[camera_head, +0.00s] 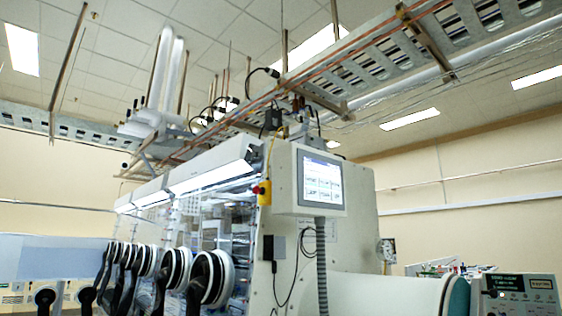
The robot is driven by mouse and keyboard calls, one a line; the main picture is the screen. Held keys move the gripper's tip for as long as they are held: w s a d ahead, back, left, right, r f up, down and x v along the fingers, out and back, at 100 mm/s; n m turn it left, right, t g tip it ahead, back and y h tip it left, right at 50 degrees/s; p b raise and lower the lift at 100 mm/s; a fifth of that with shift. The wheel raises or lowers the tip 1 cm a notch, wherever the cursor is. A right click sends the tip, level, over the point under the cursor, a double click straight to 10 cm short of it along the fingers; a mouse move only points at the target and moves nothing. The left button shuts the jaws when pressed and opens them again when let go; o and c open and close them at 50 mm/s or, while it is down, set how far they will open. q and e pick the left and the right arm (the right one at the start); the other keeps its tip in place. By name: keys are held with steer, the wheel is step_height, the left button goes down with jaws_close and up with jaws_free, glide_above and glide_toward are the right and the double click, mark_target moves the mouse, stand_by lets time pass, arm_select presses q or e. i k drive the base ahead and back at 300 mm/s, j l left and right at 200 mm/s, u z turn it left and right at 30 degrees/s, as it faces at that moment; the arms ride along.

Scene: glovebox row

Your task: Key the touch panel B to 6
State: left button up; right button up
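A touch panel (322,181) with a lit screen and rows of light buttons is mounted on the upper end of the glovebox, right of centre. The writing on it is too small to read, and I cannot tell whether it is panel B or what value it shows. Neither of my grippers is in view.
The glovebox row (215,170) runs back to the left, with black glove ports (208,280) along its front. A yellow and red switch (262,192) sits left of the panel. A grey ribbed hose (321,265) hangs below it. An instrument (515,295) stands at lower right.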

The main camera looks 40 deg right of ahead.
mark_target(336, 197)
steer(key=z, duration=1.7)
